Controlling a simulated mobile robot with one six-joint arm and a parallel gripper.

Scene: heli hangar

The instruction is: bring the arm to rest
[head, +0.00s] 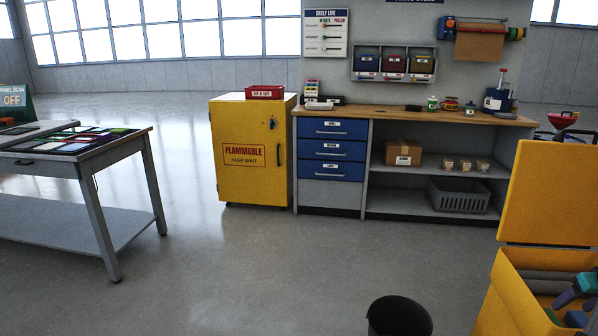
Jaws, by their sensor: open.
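My gripper is not in view, and no part of my arm can be made out for sure in the head view. Whether it holds anything cannot be seen here.
A grey table (103,166) stands left. A yellow flammables cabinet (243,180) and a wooden-topped workbench (380,112) with blue drawers (332,149) stand at the back. An open yellow bin (513,295) is at right. A black round container (398,318) is at the bottom edge. The middle floor is clear.

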